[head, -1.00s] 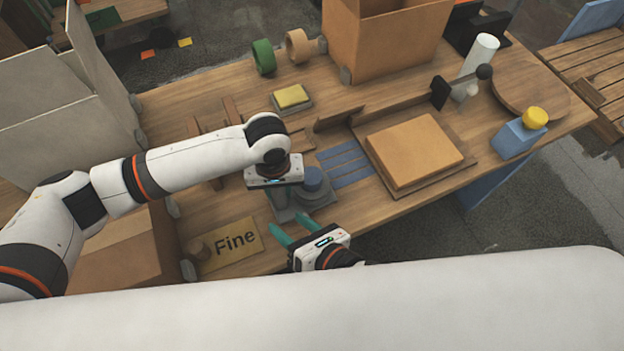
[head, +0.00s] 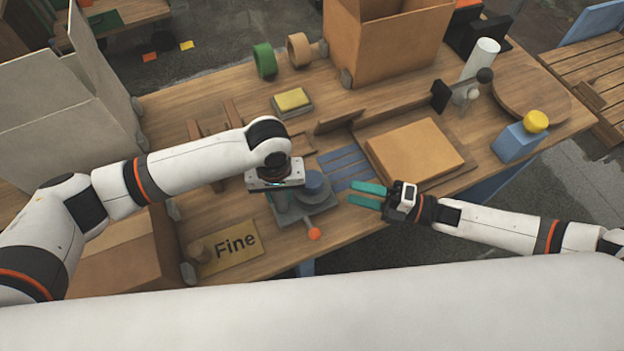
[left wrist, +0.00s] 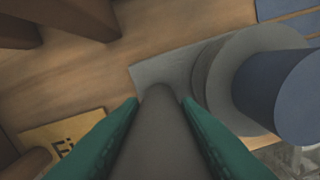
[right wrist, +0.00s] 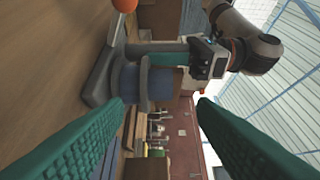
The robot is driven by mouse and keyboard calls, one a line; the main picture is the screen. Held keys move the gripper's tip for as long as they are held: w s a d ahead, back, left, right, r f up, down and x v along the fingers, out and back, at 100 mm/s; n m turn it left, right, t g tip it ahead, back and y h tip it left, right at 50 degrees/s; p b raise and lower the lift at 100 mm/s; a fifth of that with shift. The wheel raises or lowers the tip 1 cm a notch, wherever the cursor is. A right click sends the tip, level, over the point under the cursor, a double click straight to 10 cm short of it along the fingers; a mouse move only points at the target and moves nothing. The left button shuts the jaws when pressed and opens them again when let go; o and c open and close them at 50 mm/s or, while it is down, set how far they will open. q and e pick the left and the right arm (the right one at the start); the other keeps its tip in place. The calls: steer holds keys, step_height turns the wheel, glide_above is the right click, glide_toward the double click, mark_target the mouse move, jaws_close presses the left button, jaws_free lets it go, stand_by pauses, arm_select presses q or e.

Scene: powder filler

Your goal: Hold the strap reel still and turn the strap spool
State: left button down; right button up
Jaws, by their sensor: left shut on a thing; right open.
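The strap reel has a grey base (head: 318,212) near the table's front edge, with a round blue strap spool (head: 314,183) on it. A crank with an orange knob (head: 314,234) points toward the front edge. My left gripper (head: 274,197) is shut on the reel's grey upright post (left wrist: 160,125), left of the spool; its teal fingers flank the post in the left wrist view. My right gripper (head: 367,194) is open and empty, right of the reel and apart from it. The right wrist view shows the blue spool (right wrist: 150,88) and orange knob (right wrist: 124,5) beyond its fingers.
Blue straps (head: 347,168) lie behind the reel. A tray with a tan box (head: 413,148) stands to the right. A "Fine" sign (head: 232,247) lies at the front left. An open cardboard box (head: 385,45) stands at the back.

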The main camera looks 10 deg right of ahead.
mark_target(322, 185)
steer(key=x, duration=1.1)
steer(key=shift+a, duration=0.2)
steer(key=shift+s+r, duration=0.1)
steer(key=shift+r, duration=0.05)
steer(key=c, duration=0.8)
